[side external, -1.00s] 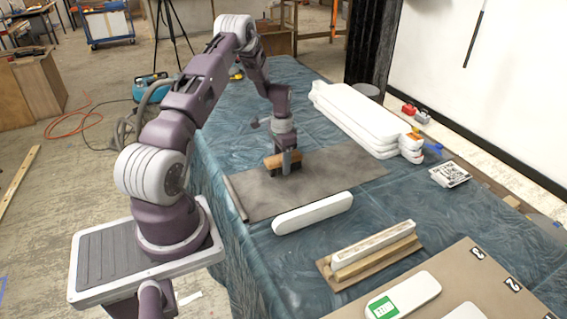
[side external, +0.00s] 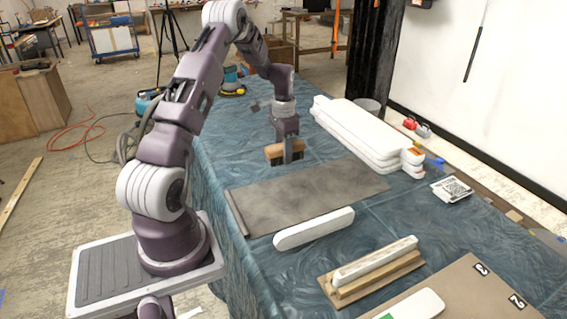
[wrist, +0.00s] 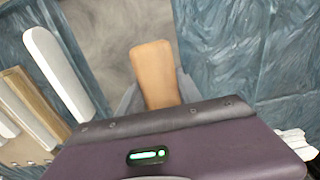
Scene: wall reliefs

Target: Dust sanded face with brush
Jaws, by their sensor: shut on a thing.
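My gripper (side external: 288,157) is shut on a brush (side external: 276,153) with a tan wooden back and dark bristles. The brush appears above the far side of the grey mat (side external: 310,197). Its wooden back also shows between the fingers in the wrist view (wrist: 155,72). A white round-ended slat (side external: 313,229) lies along the mat's near edge, apart from the brush. Another pale, narrow piece (side external: 375,261) rests on a wooden holder (side external: 385,284) nearer the camera. I cannot tell which face is sanded, and no dust is distinct. The bristle tips are hard to make out.
A stack of white slats (side external: 360,132) stands on the blue-covered table (side external: 235,150) at the back right. A brown board (side external: 470,290) with number marks and white pieces is at the near right. The mat is clear.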

